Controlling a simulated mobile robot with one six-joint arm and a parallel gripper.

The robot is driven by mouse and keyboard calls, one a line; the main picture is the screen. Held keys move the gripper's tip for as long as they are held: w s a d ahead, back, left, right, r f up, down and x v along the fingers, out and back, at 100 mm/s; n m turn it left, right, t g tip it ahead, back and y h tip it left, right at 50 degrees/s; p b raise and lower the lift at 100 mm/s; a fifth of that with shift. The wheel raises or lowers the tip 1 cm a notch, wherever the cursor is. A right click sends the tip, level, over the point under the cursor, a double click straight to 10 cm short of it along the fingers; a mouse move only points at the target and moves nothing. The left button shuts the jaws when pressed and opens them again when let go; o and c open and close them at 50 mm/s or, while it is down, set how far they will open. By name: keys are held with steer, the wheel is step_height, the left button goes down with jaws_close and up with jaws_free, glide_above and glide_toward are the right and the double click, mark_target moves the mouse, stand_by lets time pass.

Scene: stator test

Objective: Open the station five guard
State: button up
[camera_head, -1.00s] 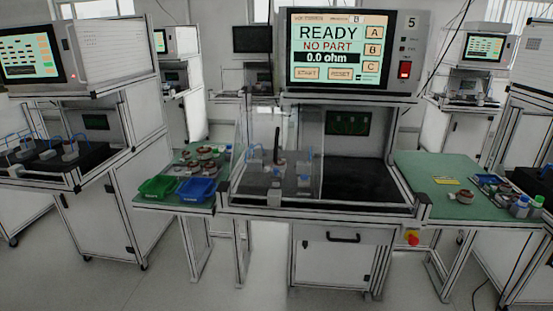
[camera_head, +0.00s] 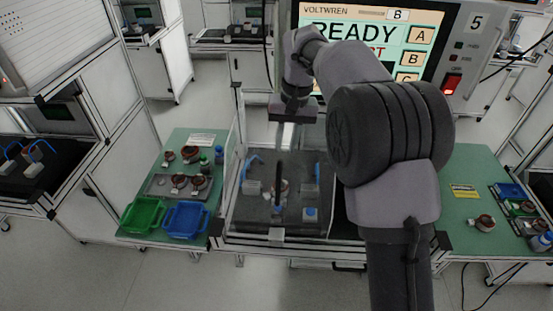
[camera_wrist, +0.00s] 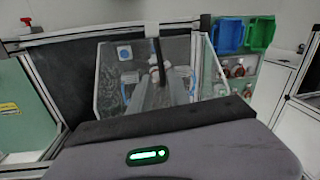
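The station five guard (camera_head: 233,150) is a clear box over the left part of the station bed, and it looks down over the fixture. Its clear panel also shows in the wrist view (camera_wrist: 110,75). A black upright handle (camera_head: 278,165) stands at the guard and shows in the wrist view too (camera_wrist: 153,24). My gripper (camera_head: 287,146) points down just above and behind the handle in the head view. Its pale fingers (camera_wrist: 151,92) point at the handle in the wrist view. Whether they touch it, and their gap, I cannot tell. The fixture has blue-wired clamps (camera_head: 252,186).
Station five's screen (camera_head: 345,30) reads READY, partly hidden by my arm. Green bin (camera_head: 143,214) and blue bin (camera_head: 186,220) sit on the left side table. The right table (camera_head: 462,160) holds a stator (camera_head: 483,223). A red button (camera_wrist: 25,21) shows in the wrist view.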

mark_target(279, 184)
steer(key=f+b, duration=0.1)
steer(key=f, duration=0.4)
steer(key=a+f+b, duration=0.1)
steer(key=f, duration=0.4)
steer(key=s+f+b, duration=0.1)
steer(key=f+b, duration=0.1)
steer(key=f, duration=0.3)
steer(key=shift+a+f, duration=0.15)
steer(key=shift+a, duration=0.25)
steer(key=shift+f, duration=0.35)
steer(key=shift+r, duration=0.1)
jaws_close()
